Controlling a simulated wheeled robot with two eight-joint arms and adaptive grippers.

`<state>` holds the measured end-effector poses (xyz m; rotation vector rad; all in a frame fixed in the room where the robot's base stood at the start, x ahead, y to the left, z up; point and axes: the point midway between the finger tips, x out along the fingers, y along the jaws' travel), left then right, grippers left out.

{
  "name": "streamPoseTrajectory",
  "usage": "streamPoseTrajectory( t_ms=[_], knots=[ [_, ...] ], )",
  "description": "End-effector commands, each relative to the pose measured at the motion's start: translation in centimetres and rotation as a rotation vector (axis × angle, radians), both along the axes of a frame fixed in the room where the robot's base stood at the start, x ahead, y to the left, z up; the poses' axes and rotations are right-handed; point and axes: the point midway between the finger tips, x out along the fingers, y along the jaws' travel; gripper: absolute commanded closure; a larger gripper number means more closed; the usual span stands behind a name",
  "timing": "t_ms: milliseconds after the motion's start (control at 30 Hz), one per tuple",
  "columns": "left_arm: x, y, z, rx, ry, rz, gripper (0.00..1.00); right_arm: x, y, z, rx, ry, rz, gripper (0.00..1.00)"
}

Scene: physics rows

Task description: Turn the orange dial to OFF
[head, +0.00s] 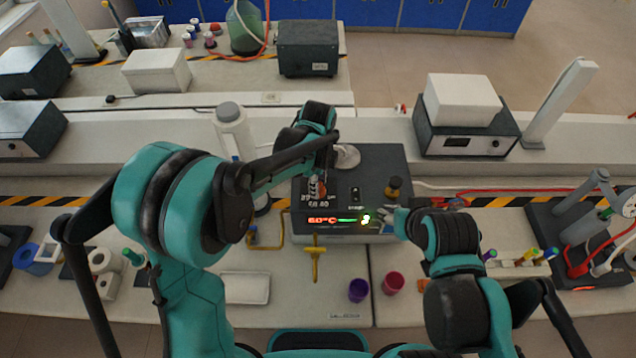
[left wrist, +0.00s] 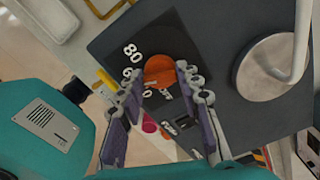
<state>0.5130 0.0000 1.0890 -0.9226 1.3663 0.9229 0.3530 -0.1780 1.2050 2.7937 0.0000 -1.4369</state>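The orange dial (head: 317,189) is on the dark top of a heating device (head: 385,160), mostly covered by my left arm in the head view. In the left wrist view the round dial (left wrist: 159,70) sits on a black plate with white numbers, 80 among them. My left gripper (left wrist: 162,76) is open, its two purple-grey fingers apart, with the dial between and just beyond the tips. The right finger overlaps the dial's edge; I cannot tell if it touches. My right gripper (head: 388,213) is at the device's front right corner, its opening unclear.
The device's front display (head: 322,220) reads about 60°C in red. A metal disc with a post (left wrist: 265,68) stands beside the dial. A yellow hook-shaped piece (head: 316,252) and purple (head: 358,290) and magenta (head: 393,283) cups are in front.

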Motion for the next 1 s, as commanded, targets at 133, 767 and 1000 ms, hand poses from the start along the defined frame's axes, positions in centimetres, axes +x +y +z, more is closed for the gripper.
streamPoseTrajectory(
  t_ms=[133,767,1000],
  knots=[
    [0.0,0.0,0.0,0.0,0.0,0.007,0.95,0.0,0.0,0.0,0.0,0.0,0.0,0.49],
    [-0.1,0.0,-0.1,0.0,-0.001,0.402,0.95,0.0,0.0,-1.6,0.0,0.0,0.0,0.49],
    [-0.1,0.0,-0.1,0.0,-0.001,0.63,0.95,0.0,0.0,-2.2,0.0,0.0,0.0,0.49]
  ],
)
